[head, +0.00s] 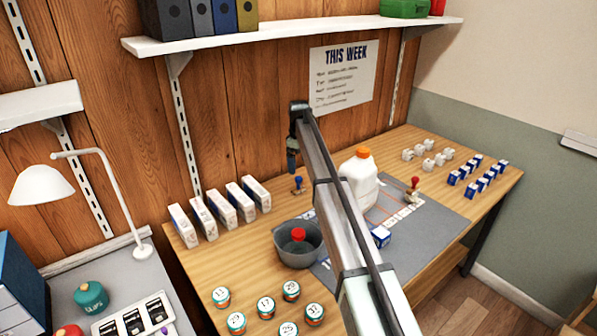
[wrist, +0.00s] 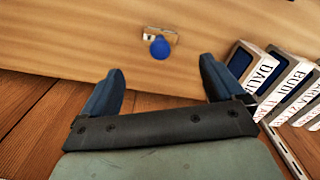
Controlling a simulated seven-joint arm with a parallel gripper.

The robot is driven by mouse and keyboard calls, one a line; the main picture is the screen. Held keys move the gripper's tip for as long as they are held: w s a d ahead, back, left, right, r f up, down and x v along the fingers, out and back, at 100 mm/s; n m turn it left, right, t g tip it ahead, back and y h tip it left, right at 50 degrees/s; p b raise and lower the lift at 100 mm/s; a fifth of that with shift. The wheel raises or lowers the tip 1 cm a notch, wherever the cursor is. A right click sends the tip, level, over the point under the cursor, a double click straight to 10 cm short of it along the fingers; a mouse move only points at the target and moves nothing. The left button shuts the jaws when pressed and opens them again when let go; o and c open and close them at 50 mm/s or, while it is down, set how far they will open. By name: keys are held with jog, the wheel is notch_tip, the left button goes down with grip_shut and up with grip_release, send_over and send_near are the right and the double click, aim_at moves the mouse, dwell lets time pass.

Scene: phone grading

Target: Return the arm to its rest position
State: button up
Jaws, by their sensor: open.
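My arm reaches from the bottom of the head view up over the wooden table (head: 262,262). My gripper (head: 292,168) hangs near the wooden back wall, above the table's rear edge. In the wrist view my gripper (wrist: 160,78) shows two blue fingers spread wide, with nothing between them. A blue-handled stamp (wrist: 160,47) stands on the table beyond the fingertips, apart from them. The same stamp shows in the head view (head: 298,185), just below and right of the fingers.
White boxes (head: 218,208) stand in a row at the table's left rear. A grey bowl (head: 298,254) holds a red-topped thing. A white jug (head: 359,180) with an orange cap stands on the grey mat (head: 440,222). Numbered jars (head: 265,306) stand in front. A shelf (head: 300,33) hangs above.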

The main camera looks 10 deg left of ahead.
jog(key=shift+r, duration=0.55)
